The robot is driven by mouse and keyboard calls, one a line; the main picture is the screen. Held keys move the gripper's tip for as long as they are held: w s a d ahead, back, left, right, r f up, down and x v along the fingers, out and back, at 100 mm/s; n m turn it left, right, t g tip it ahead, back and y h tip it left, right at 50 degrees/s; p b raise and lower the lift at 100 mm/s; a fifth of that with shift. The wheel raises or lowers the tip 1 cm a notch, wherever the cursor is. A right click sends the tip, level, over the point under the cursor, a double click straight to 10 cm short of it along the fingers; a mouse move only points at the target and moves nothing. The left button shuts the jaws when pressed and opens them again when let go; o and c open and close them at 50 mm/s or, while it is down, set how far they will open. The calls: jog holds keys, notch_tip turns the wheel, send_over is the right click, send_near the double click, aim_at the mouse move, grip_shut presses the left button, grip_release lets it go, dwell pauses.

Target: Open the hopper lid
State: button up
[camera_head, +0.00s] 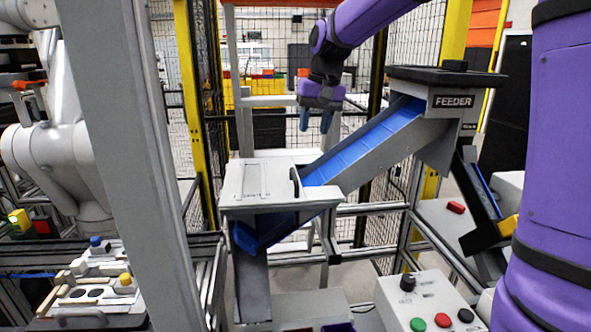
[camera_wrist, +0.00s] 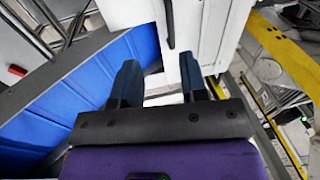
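A grey-white box (camera_head: 240,206) with a flat pale lid (camera_head: 262,180) stands at the centre left, at the low end of a blue chute. The lid lies flat and looks closed. A dark upright handle (camera_head: 295,182) is at its right edge. In the wrist view a white panel (camera_wrist: 205,30) with a dark bar handle (camera_wrist: 168,18) shows beyond the fingers. My gripper (camera_head: 315,119) hangs above and behind the box, fingers pointing down. Its two dark blue fingers are apart with nothing between them, as the wrist view also shows (camera_wrist: 160,85).
The blue chute (camera_head: 360,145) slopes up right to a FEEDER unit (camera_head: 440,95) with a dark, knobbed top. A grey post (camera_head: 130,150) stands at left. A button panel (camera_head: 430,305) is at the front. Yellow posts and mesh fencing stand behind. Air above the box is clear.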

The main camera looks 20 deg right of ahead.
send_near(294, 173)
jog(key=shift+g+y, duration=0.3)
jog(key=f, duration=0.5)
jog(key=a+f, duration=0.1)
jog(key=f, duration=0.2)
jog(key=shift+w+f, duration=0.35)
grip_shut()
